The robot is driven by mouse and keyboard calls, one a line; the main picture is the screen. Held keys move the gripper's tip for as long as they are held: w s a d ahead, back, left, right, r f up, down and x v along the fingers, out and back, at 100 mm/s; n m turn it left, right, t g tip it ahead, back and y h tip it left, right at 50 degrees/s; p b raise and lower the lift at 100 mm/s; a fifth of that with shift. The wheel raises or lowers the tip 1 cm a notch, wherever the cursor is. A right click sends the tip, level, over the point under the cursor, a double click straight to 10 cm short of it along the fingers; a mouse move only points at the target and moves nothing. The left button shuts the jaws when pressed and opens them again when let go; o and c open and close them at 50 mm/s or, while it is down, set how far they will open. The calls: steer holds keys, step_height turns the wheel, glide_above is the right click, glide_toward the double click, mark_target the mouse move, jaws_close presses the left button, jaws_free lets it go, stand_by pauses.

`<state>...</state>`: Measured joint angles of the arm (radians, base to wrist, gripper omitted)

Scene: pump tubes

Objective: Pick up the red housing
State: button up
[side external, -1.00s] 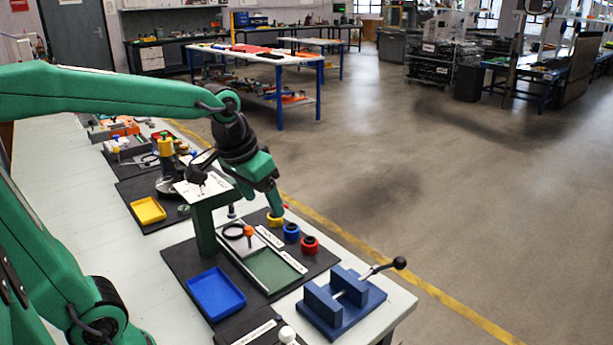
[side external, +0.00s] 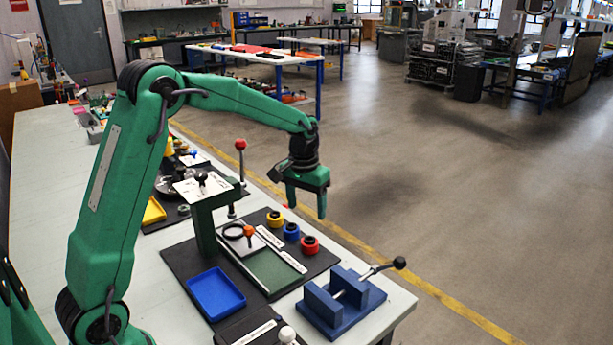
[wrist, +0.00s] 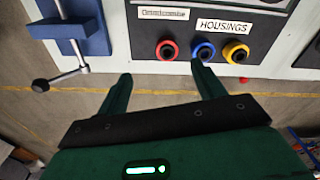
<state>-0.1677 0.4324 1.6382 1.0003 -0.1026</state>
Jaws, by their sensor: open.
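The red housing (side external: 310,245) is a short ring with a dark centre. It stands at the right end of a row on a dark mat, beside the blue housing (side external: 291,231) and the yellow housing (side external: 275,217). In the wrist view the red housing (wrist: 167,50) is at the left of the row, left of the blue one (wrist: 204,51) and the yellow one (wrist: 236,52). My gripper (side external: 307,200) is open and empty, raised above and beyond the row. In the wrist view its green fingers (wrist: 160,72) are spread wide, with the housings past their tips.
A blue vise (side external: 341,300) with a ball-ended handle stands on the bench near the row. A blue tray (side external: 215,293), a green-floored tray (side external: 270,270) and a green press stand (side external: 205,225) are left of the housings. Open floor lies right of the bench.

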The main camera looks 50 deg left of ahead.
glide_above(310, 238)
steer(key=shift+n+g, duration=0.3)
steer(key=shift+g, duration=0.1)
step_height(310, 238, down, 6)
steer(key=shift+a+r, duration=0.1)
steer(key=shift+r, duration=0.05)
steer(key=shift+f, duration=3.9)
steer(key=c, duration=1.1)
